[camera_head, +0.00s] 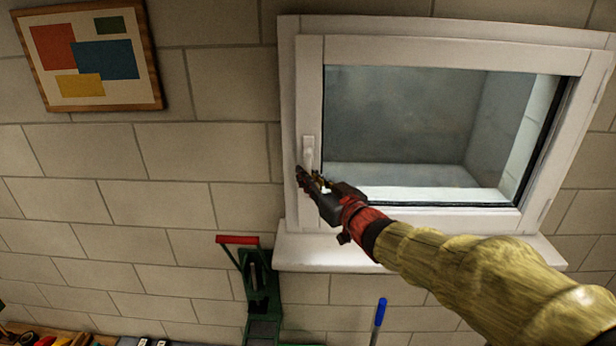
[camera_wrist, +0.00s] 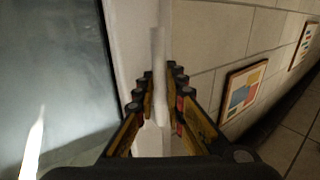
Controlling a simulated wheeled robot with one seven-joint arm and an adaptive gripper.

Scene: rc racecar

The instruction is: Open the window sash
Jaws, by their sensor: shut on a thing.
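The white window sash (camera_head: 311,80) is set in a white outer frame (camera_head: 287,100) on the block wall and holds a pane with a grey recess behind it. It looks flush or nearly so with the frame; I cannot tell if there is a small gap. Its white handle (camera_head: 308,147) is on the left side of the sash, and its lower part is hidden by my gripper (camera_head: 302,176). In the wrist view, the fingers of my gripper (camera_wrist: 163,78) stand on both sides of the handle (camera_wrist: 158,50) and are shut on it.
A white sill (camera_head: 330,254) juts out below the window. A green tool with a red handle (camera_head: 238,240) and a blue-handled tool (camera_head: 380,312) stand below. A framed picture (camera_head: 90,58) hangs on the wall to the left. The wall between picture and window is bare.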

